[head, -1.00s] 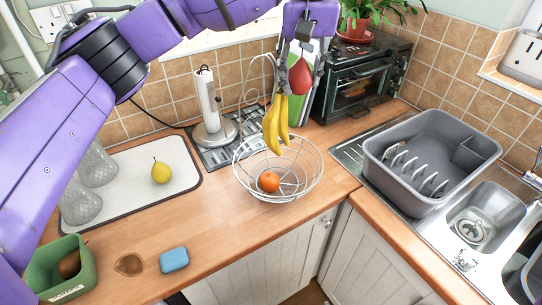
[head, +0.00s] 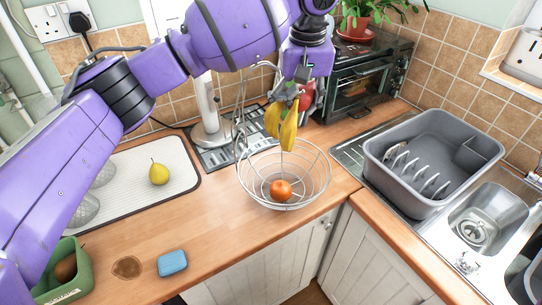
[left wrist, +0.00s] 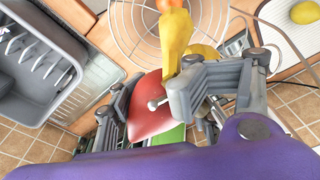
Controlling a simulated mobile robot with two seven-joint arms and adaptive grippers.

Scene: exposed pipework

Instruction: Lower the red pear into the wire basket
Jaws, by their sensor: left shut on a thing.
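My left gripper (head: 297,97) is shut on the red pear (head: 307,97), above the back of the wire basket (head: 327,187). The bananas (head: 289,132) hang over the basket, in front of the pear and partly hiding it and the fingers. An orange (head: 280,189) lies in the basket. In the left wrist view the red pear (left wrist: 150,117) sits between the fingers (left wrist: 163,100), close beside the bananas (left wrist: 175,38); I cannot tell whether they touch. The basket's wire rings (left wrist: 125,40) show beyond them. My right gripper is not in view.
A grey dish rack (head: 430,155) and the sink (head: 495,215) are on the right. A toaster oven (head: 362,85) stands behind. A yellow pear (head: 159,173) lies on a mat at left. A blue sponge (head: 172,263) and green tub (head: 65,285) are in front.

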